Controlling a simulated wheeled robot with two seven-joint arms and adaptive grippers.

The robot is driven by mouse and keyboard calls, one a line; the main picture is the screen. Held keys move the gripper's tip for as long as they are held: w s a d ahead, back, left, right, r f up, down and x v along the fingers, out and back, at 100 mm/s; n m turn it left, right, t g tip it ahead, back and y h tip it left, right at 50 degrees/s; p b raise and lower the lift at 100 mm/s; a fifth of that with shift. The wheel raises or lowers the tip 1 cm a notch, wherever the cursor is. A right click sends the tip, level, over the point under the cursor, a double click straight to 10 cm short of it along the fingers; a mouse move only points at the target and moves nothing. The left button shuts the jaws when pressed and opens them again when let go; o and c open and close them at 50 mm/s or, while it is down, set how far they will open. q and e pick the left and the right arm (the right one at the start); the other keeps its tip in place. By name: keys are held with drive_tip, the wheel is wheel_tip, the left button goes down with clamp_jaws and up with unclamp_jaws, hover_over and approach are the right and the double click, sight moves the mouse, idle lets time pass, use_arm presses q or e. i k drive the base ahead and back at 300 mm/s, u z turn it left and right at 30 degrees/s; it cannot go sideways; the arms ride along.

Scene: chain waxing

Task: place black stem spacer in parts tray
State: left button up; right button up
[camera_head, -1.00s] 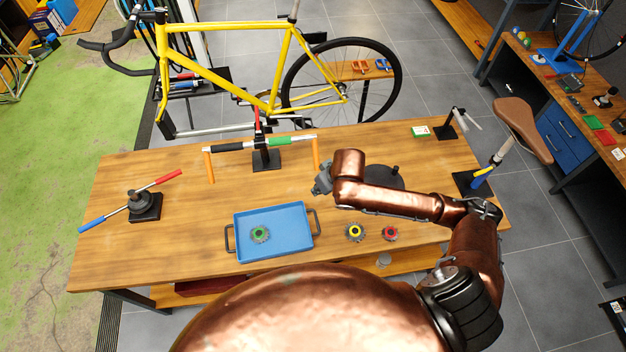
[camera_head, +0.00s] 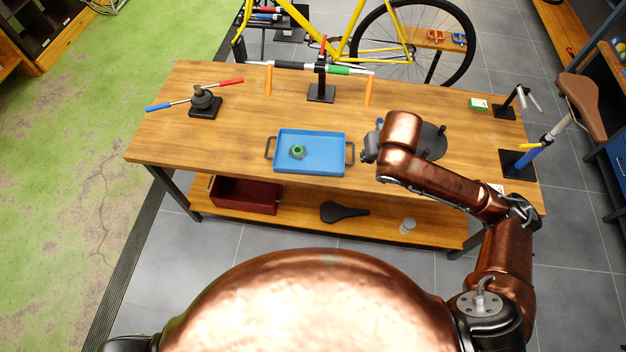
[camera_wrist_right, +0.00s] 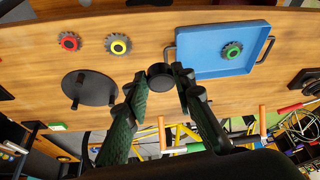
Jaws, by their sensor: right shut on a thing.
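My right gripper (camera_wrist_right: 158,77) is shut on a small black round piece (camera_wrist_right: 160,76), which I take for the black stem spacer, held between its fingertips. The parts tray (camera_wrist_right: 212,64) is blue with dark handles and lies right of the gripper in the wrist view. A green-centred toothed part (camera_wrist_right: 233,51) is in it. In the head view, my right gripper (camera_head: 369,150) is just right of the tray (camera_head: 325,162); the spacer cannot be made out there. The green part (camera_head: 297,152) sits in the tray's left half. My left gripper is not in view.
A black disc stand (camera_head: 432,145) is right of my gripper. Yellow (camera_wrist_right: 118,44) and red (camera_wrist_right: 69,41) toothed parts lie on the bench (camera_head: 215,140), seen in the wrist view. Orange posts (camera_head: 369,91) and a handlebar stand (camera_head: 321,93) rise behind the tray.

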sight(323, 155)
drive_tip(key=z, duration=0.05)
drive_tip(key=k, duration=0.4)
drive_tip(key=u, duration=0.85)
drive_tip(key=i, duration=1.4)
drive_tip(key=z, duration=0.8)
